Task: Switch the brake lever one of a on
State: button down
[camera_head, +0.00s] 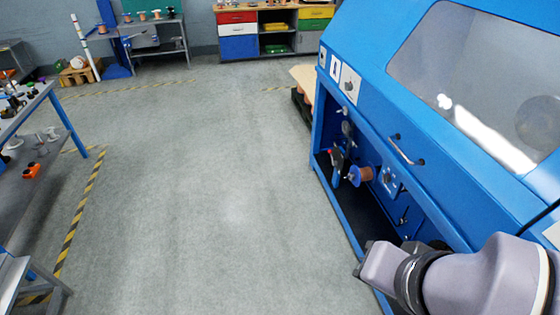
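The blue machine (375,95) stands on the right with an open bay below its hood. In the bay are a black lever-like part with a small red tip (338,160), a copper-coloured spool with a blue flange (362,175) and small metal pulleys or knobs (347,128). Which part is the brake lever, and its setting, I cannot tell at this size. My gripper (364,262) is at the lower right, in front of the machine and nearer the camera than the spool. It appears apart from the bay parts. Its fingers do not show clearly.
A metal handle (400,150) sticks out of the machine's front. A workbench (40,105) with small parts stands at the left. A drawer cabinet (238,47) and another table (160,38) stand at the back. The grey floor (210,190) between is clear.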

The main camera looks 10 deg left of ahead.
aim_at(334, 163)
jog(key=i+j+u, duration=0.4)
jog(key=i, duration=0.55)
jog(key=i+j+u, duration=0.1)
jog(key=i+u, duration=0.35)
jog(key=i, duration=0.55)
jog(key=i+z, duration=0.45)
jog(key=i+j+z, duration=0.2)
jog(key=z, duration=0.25)
jog(key=i+j+z, duration=0.3)
jog(key=z, duration=0.15)
jog(key=i+j+z, duration=0.55)
jog(key=j+z, duration=0.35)
jog(key=i+j+z, duration=0.1)
jog(key=j+z, duration=0.8)
jog(key=i+j, duration=0.1)
jog(key=i, duration=0.4)
